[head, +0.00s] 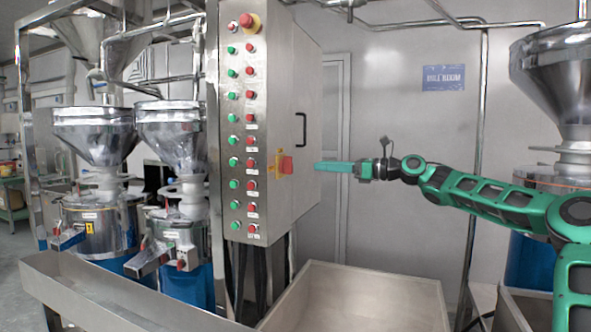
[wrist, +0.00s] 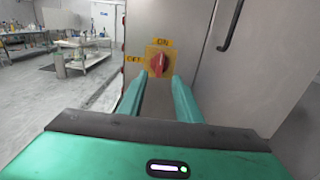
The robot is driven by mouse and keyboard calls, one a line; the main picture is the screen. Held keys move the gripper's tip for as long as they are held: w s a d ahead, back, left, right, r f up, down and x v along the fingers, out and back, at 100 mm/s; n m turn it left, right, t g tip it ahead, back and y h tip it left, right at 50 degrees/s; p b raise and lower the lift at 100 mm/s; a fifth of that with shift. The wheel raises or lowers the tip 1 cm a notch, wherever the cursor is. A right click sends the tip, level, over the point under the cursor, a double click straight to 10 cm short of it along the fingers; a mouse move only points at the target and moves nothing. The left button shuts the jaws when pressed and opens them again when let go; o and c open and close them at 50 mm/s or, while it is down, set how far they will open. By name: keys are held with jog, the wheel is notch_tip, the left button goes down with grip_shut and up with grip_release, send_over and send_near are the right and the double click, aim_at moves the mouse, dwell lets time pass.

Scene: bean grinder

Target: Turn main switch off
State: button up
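The main switch (head: 287,164) is a red knob on a yellow plate on the side of the steel control cabinet (head: 303,100). In the wrist view the knob (wrist: 158,63) shows near the top centre, with an ON label above and an OFF label to its left. The knob looks roughly upright, towards ON, though it is small. My gripper (head: 318,166) is to the right of the switch at about its height, with a short gap between. In the wrist view my gripper (wrist: 160,80) has its two fingers apart and empty, with the knob between and beyond the tips.
A black door handle (head: 301,128) sits on the cabinet side above the switch. The cabinet front carries rows of green and red buttons (head: 241,130) and a red emergency button (head: 246,20). A large bin (head: 355,290) stands below. Grinders with hoppers (head: 95,130) stand left.

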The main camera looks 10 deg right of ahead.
aim_at(288, 165)
jog(key=x, duration=1)
jog(key=shift+w+a, duration=0.25)
